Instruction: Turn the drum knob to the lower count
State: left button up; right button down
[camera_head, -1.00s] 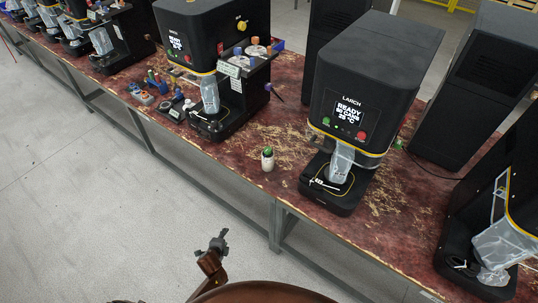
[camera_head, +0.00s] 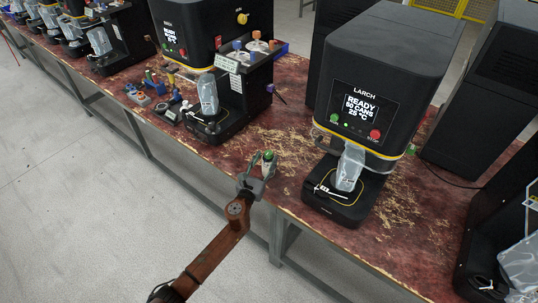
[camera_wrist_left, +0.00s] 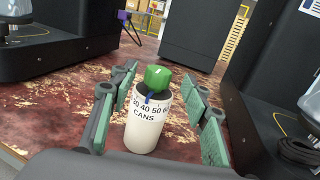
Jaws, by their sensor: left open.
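The drum knob is a small upright white cylinder (camera_wrist_left: 148,125) with a green faceted top (camera_wrist_left: 158,77), standing on the worn red bench. In the head view the green top (camera_head: 268,156) shows above my left gripper (camera_head: 261,174). My left gripper (camera_wrist_left: 162,82) is open, with one green-padded finger on each side of the drum and visible gaps. My right gripper is out of view.
Another black machine (camera_head: 205,40) with a bagged part stands to the left. Small tools (camera_head: 170,105) lie beyond. The bench around the drum is mostly clear.

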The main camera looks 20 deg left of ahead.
aim_at(269, 157)
pick_arm(q)
jog(key=shift+w+f+b, duration=0.1)
jog(key=shift+w+b, duration=0.3)
jog(key=shift+w, duration=1.55)
jog(key=shift+c, duration=0.4)
grip_shut()
jog(key=shift+d, duration=0.1)
jog(key=shift+n+y, duration=0.4)
jog(key=shift+y, duration=0.2)
jog(key=shift+d+n+y, duration=0.1)
jog(key=shift+n+y, duration=0.5)
jog(key=shift+y, duration=0.3)
jog(key=shift+n+g+y+p, duration=0.15)
jog(key=shift+n+g+y, duration=0.25)
jog(key=shift+n+y, duration=0.75)
jog(key=shift+n+g+y+p, duration=0.15)
jog(key=shift+n+g+y, duration=0.4)
jog(key=shift+y, duration=1.1)
jog(key=shift+t, duration=0.25)
